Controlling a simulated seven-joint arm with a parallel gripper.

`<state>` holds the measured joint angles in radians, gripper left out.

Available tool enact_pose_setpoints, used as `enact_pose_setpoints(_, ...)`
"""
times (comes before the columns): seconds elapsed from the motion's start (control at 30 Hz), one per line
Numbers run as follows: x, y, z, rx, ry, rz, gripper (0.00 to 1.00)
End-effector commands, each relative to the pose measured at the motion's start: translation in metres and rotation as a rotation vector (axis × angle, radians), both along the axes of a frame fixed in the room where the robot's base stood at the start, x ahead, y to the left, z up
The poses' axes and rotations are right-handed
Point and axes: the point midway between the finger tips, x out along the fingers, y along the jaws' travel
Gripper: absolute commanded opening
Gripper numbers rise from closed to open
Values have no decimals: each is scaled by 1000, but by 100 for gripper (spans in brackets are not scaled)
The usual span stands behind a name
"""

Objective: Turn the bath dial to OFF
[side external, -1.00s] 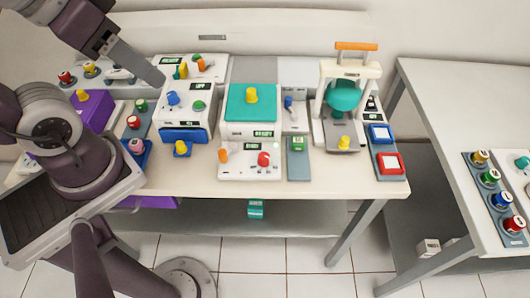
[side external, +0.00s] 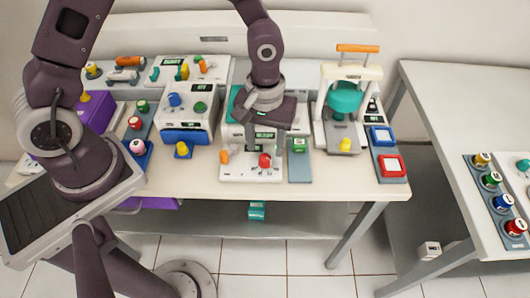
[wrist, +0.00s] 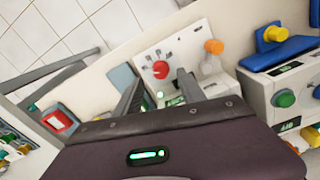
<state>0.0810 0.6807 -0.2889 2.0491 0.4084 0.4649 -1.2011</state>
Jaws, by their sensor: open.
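A red dial (side external: 265,160) sits on the front of a white control panel (side external: 240,175) below the teal-topped unit, and I take it to be the bath dial. The red dial also shows in the wrist view (wrist: 160,69), with small markings beside it that are too small to read. My gripper (side external: 264,143) is open and empty above the panel, pointing down. In the wrist view its two fingers (wrist: 158,90) stand apart on either side of the dial's line, and the dial shows beyond them. I cannot tell any contact. My arm hides much of the teal-topped unit.
An orange lever (side external: 224,157) stands left of the dial on the same panel. A grey block with a green switch (side external: 299,145) is just to the right. A white machine with a blue knob (side external: 175,100) stands left. A frame with an orange handle (side external: 357,48) stands right.

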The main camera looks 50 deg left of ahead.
Motion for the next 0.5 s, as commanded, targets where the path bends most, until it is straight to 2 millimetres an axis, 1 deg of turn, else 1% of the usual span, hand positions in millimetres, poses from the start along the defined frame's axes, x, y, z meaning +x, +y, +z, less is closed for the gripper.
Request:
enact_pose_setpoints(0.03,-1,0,-11,2,5,-2,47)
enact_pose_setpoints(0.1,-1,0,-23,1,4,-3,47)
enact_pose_setpoints(0.2,-1,0,-36,1,2,-1,47)
enact_pose_setpoints(0.3,-1,0,-42,0,1,-1,47)
enact_pose_setpoints(0.5,0,0,-43,1,1,0,47)
